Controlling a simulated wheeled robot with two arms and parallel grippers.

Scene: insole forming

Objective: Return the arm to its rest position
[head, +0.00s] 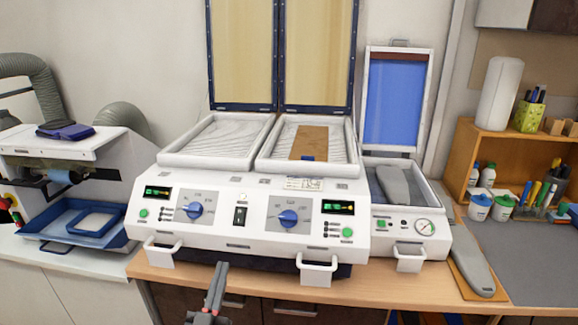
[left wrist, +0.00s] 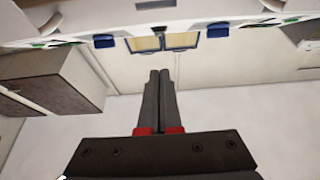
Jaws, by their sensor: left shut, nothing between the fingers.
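My left gripper (head: 217,287) shows at the bottom of the head view, in front of the white forming machine (head: 262,217) and below its front panel. Its two grey fingers are together with nothing between them. In the left wrist view the fingers (left wrist: 159,75) also lie side by side, shut and empty, with red parts at their bases. The machine stands on a wooden worktop, its two lids (head: 318,50) raised. A brown piece (head: 309,142) lies on its right-hand bed. My right gripper is not in view.
A smaller press (head: 400,225) with a raised blue lid stands at the right and holds a grey insole shape. Another grey insole form (head: 470,262) lies on the worktop's right edge. A wooden shelf (head: 462,160) with bottles is at right. A blue tray (head: 70,222) is at left.

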